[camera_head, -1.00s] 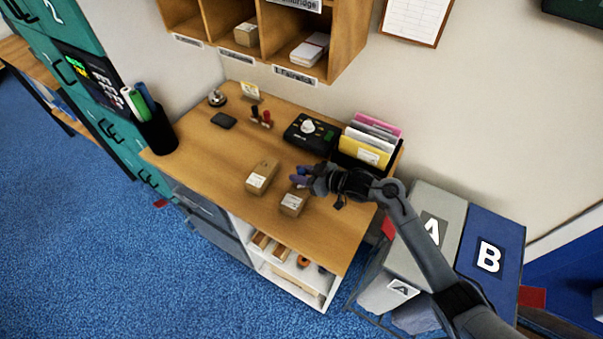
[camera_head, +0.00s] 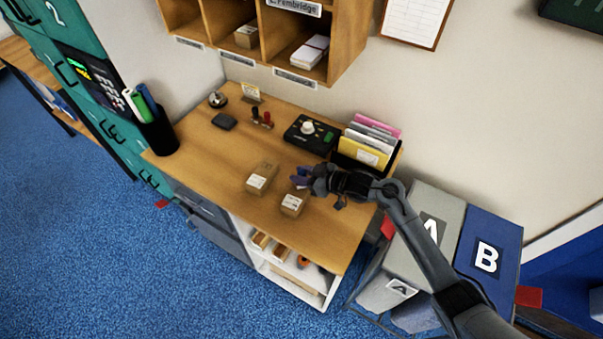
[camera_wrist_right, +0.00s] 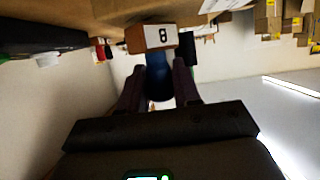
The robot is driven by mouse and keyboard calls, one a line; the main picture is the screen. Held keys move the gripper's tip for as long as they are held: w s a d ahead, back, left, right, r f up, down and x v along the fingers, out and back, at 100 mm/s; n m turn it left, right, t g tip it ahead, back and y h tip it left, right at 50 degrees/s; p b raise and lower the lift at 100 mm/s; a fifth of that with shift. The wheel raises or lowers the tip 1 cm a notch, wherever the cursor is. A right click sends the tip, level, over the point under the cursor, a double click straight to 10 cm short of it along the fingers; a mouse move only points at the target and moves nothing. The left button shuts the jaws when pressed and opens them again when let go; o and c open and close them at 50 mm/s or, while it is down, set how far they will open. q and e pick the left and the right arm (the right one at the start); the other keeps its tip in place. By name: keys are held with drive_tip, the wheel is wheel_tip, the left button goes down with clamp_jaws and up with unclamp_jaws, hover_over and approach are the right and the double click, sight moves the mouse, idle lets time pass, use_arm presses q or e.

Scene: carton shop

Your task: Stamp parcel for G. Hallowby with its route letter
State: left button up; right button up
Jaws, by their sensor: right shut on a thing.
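Two small brown parcels with white labels lie on the wooden desk: one at the left (camera_head: 261,178) and one nearer the front edge (camera_head: 293,203). I cannot read a name on either label. My right gripper (camera_head: 301,177) is just behind and above the front parcel, shut on a blue-handled stamp. In the right wrist view the blue handle (camera_wrist_right: 158,84) is between the fingers, and a brown block with a white, B-like mark (camera_wrist_right: 150,37) shows beyond it. Whether the stamp touches anything is unclear. My left gripper is not in view.
A stand with red and black handles (camera_head: 262,118), a black device with a white knob (camera_head: 310,133) and a folder rack (camera_head: 366,147) stand behind. Bins marked A (camera_head: 424,232) and B (camera_head: 488,250) stand right.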

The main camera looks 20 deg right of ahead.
drive_tip(key=shift+w+r+p, duration=0.1)
drive_tip(key=shift+r+p, duration=2.5)
drive_tip(key=shift+r, duration=0.55)
